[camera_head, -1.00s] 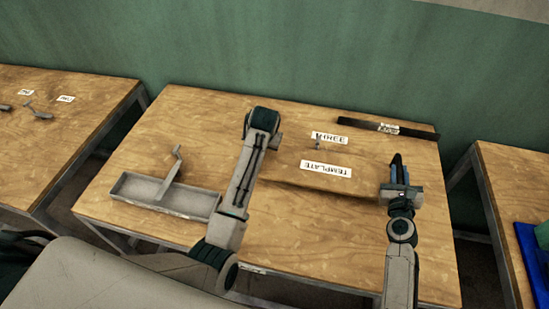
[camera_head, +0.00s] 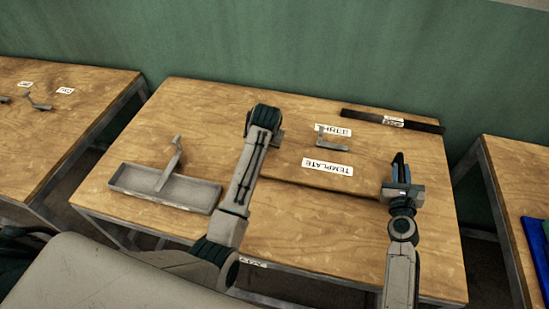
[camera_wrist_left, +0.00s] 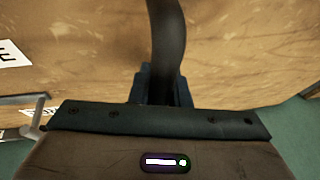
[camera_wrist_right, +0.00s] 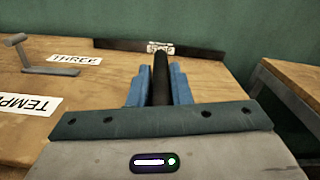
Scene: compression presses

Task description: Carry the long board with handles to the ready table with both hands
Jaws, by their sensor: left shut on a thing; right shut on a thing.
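The long board (camera_head: 315,178) is wood-coloured like the table top and bears a TEMPLATE label. It spans between my two grippers over the middle table; I cannot tell whether it touches the top. My right gripper (camera_head: 399,172) is shut on a dark upright handle at the board's right end; this handle also shows in the right wrist view (camera_wrist_right: 160,78). My left gripper (camera_wrist_left: 163,88) is shut on a dark handle (camera_wrist_left: 168,35) in the left wrist view. In the head view my left arm hides most of that end.
The middle table (camera_head: 190,125) also holds a grey tray (camera_head: 190,192) at left, a metal bracket (camera_head: 330,140) by a THREE label, and a dark bar (camera_head: 365,116) at the back edge. Other tables stand left (camera_head: 60,130) and right (camera_head: 510,170), with gaps between.

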